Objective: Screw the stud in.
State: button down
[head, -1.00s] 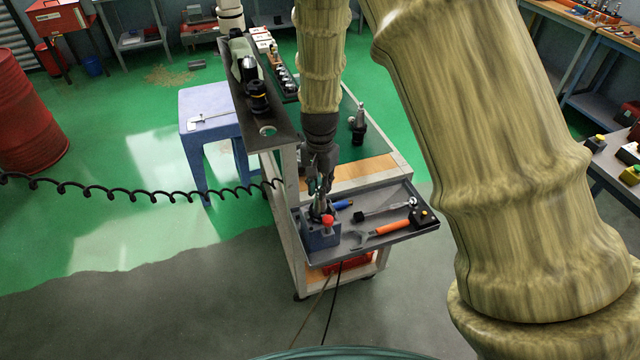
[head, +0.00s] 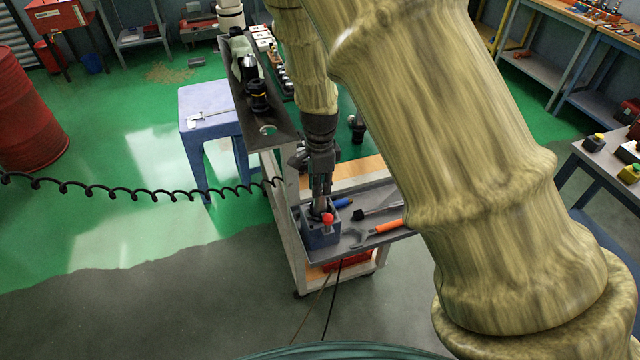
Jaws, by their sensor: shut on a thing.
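My gripper (head: 321,207) points down over the blue-grey fixture block (head: 318,237) on the cart's front tray. It is shut, with its fingertips at the holder that stands in the block. The stud between the fingers is too small and too covered to make out; its thread and how deep it sits cannot be seen. A red knob (head: 327,219) is on the block's front. The holder in the block is mostly hidden behind the fingers.
On the grey tray (head: 375,240) lie an orange-handled wrench (head: 385,228), a dark-handled tool and a blue-handled tool (head: 343,203). My arm covers the tray's right end. Black tool holders (head: 257,97) stand on the upper shelf at left, close to my wrist. Another holder (head: 357,130) stands behind.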

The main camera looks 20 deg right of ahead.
jog(key=shift+m, duration=1.2)
jog(key=c, duration=1.3)
grip_release()
